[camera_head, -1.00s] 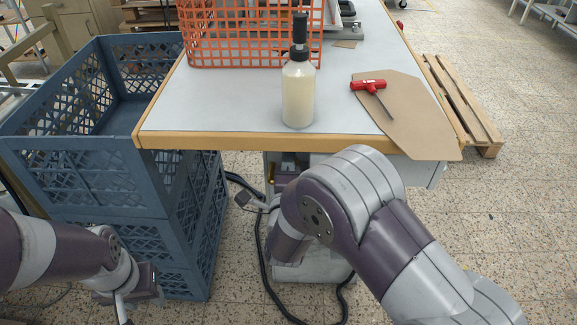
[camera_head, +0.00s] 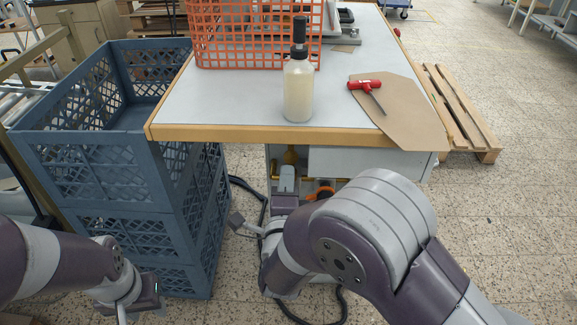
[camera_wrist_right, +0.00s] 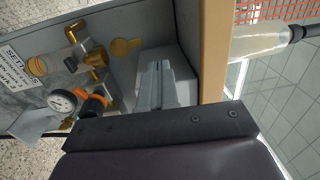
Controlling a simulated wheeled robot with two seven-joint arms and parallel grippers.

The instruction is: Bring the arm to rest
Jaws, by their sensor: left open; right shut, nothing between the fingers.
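My right arm bends in front of the table in the head view, with its big elbow-like joint near the lower middle. My right gripper (camera_head: 287,178) is low, below and in front of the table edge, with its fingers shut and empty. In the right wrist view its grey fingers (camera_wrist_right: 160,88) lie together beside the table's wooden edge. My left gripper (camera_head: 146,292) hangs low at the lower left, in front of the blue crates; its fingers are hardly visible. It holds nothing that I can see.
The table (camera_head: 220,105) carries an orange basket (camera_head: 255,35), a pale bottle (camera_head: 298,90), and a red-handled tool (camera_head: 365,86) on brown card (camera_head: 405,110). Blue crates (camera_head: 95,165) stand at left. Brass fittings and a gauge (camera_wrist_right: 62,102) sit under the table.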

